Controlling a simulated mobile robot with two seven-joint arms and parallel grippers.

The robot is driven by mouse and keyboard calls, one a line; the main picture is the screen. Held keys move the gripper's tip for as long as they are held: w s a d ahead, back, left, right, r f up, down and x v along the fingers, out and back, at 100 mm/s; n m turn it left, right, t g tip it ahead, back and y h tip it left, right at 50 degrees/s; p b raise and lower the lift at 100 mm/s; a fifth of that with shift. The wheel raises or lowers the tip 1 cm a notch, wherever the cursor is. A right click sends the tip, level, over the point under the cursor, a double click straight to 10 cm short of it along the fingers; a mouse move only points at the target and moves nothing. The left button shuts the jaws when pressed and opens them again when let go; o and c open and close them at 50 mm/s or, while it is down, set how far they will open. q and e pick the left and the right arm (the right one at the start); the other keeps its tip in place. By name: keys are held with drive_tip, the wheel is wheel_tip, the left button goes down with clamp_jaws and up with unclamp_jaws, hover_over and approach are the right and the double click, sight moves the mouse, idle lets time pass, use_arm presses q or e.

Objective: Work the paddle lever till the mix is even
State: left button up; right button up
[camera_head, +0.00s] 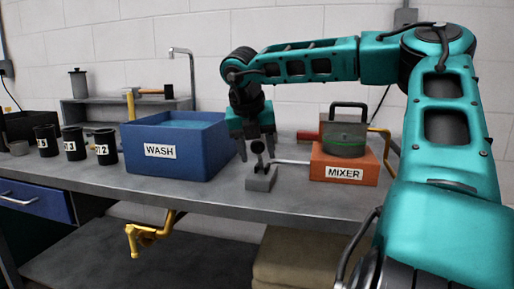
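The orange mixer (345,172), labelled MIXER, stands on the bench right of centre. A grey round pot (344,142) with a dark handle and a green line sits on it. A lever with a black ball knob (257,146) rises from a small grey block (262,180) left of the mixer. A pale rod (290,162) runs from near the lever to the mixer. My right gripper (257,153) points down at the lever with its fingers apart, one on each side of the knob in the picture. I cannot tell whether they touch it. My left gripper is out of view.
A blue WASH tub (180,147) stands close left of the lever. Several black cups (74,145) are farther left. A yellow fitting (150,235) hangs below the bench's front edge. A bent yellow pipe (387,140) is right of the mixer.

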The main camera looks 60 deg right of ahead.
drive_tip(key=shift+o, duration=0.3)
drive_tip(key=shift+r, duration=0.15)
drive_tip(key=shift+r, duration=0.15)
use_arm(q)
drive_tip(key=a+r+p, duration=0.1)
drive_tip(key=p, duration=0.2)
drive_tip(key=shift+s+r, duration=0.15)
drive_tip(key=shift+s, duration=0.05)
use_arm(e)
drive_tip(key=v, duration=1.2)
drive_tip(key=shift+a+r, duration=0.15)
drive_tip(key=shift+r, duration=0.1)
